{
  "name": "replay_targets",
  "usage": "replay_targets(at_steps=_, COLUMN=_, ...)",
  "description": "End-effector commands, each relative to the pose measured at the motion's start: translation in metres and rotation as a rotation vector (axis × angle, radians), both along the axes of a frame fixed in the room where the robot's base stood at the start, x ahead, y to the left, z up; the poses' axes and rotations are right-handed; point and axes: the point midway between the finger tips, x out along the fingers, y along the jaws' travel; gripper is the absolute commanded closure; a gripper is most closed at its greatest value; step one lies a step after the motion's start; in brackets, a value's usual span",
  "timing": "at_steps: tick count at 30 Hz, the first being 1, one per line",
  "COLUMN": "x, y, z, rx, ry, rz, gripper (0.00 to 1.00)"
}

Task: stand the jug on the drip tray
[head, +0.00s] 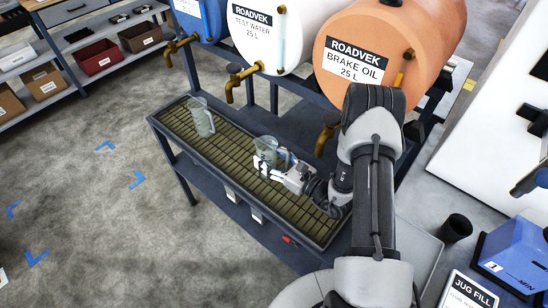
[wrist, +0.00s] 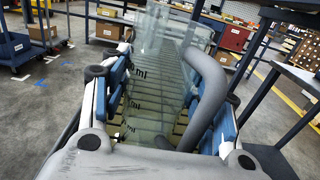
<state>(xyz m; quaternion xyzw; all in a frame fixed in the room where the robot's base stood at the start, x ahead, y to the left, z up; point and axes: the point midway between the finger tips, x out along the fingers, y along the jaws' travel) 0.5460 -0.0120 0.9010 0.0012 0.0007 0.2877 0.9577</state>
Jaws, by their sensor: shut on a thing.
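A clear jug (head: 267,144) is held in my gripper (head: 268,168) over the middle of the long drip tray (head: 232,162) with its slatted grate. The jug looks about upright; I cannot tell whether its base touches the grate. In the wrist view the glass jug (wrist: 150,105), with printed marks and a thick grey handle (wrist: 205,95), sits between the two blue-padded fingers of my gripper (wrist: 172,100). A second clear jug (head: 201,118) with a handle stands upright on the left end of the tray.
Behind the tray hang a blue barrel (head: 210,18), a white test water barrel (head: 285,30) and an orange brake oil barrel (head: 390,50). Brass taps (head: 240,78) reach over the tray. The grate between the two jugs is clear. A blue device (head: 515,255) stands at the lower right.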

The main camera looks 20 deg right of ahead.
Motion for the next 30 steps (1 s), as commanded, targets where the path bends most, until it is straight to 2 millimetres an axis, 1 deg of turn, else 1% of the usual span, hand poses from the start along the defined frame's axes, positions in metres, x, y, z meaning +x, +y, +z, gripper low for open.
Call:
replay_targets(at_steps=4, x=0.0003, y=0.0001, z=0.0026, rx=0.000, ry=-0.002, rz=0.001, gripper=0.71)
replay_targets(at_steps=8, x=0.0003, y=-0.0001, z=-0.0018, rx=0.000, ry=-0.002, rz=0.001, gripper=0.71)
replay_targets(at_steps=9, x=0.0001, y=0.0000, z=-0.0025, rx=0.001, ry=-0.001, rz=0.001, gripper=0.44)
replay_targets(at_steps=18, x=0.0001, y=0.0000, z=-0.0012, rx=0.001, ry=-0.001, rz=0.001, gripper=0.25)
replay_targets(at_steps=27, x=0.0001, y=0.0000, z=-0.0008, rx=0.001, ry=-0.001, rz=0.001, gripper=0.25)
replay_targets(at_steps=30, x=0.0003, y=-0.0001, z=0.0045, rx=0.001, ry=-0.001, rz=0.001, gripper=0.25)
